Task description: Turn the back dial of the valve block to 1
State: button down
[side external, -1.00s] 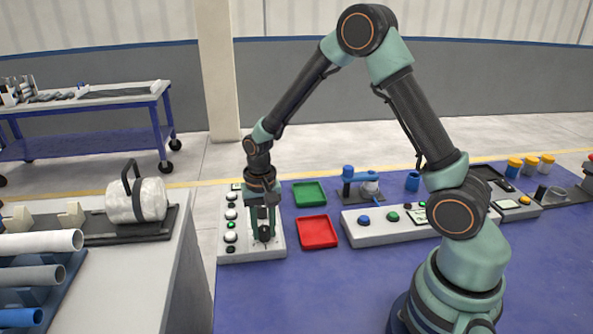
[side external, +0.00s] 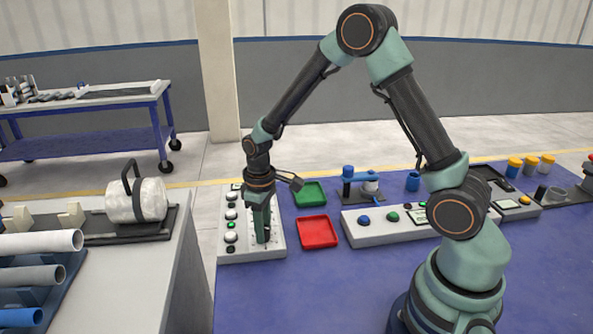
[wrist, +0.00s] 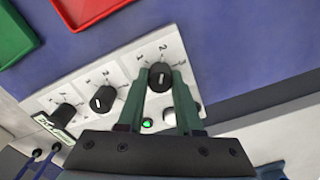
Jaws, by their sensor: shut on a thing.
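The valve block (side external: 232,253) is a pale box with a row of black dials and round white knobs. My gripper (side external: 263,238) points down at the block's end nearest the side camera. In the wrist view my gripper (wrist: 160,72) is shut on a black dial (wrist: 161,79), the one farthest from the block's small display (wrist: 54,132). Its white pointer mark looks roughly toward the 2. A middle dial (wrist: 103,98) and the dial nearest the display (wrist: 63,115) are untouched. A green lamp (wrist: 147,124) glows beside the held dial.
A red tray (side external: 317,232) and a green tray (side external: 309,194) lie right of the block. A long pale panel with buttons (side external: 375,234) stands farther right. A grey bench (side external: 190,255) with pipes is at left. The blue table front is clear.

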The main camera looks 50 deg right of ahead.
jog(key=n, duration=0.6)
jog(key=shift+n, duration=0.3)
jog(key=n, duration=0.6)
jog(key=shift+a, duration=0.1)
dwell(0.3)
jog(key=c, duration=0.6)
grip_release()
notch_tip(320, 180, up, 12)
jog(key=shift+r, duration=0.1)
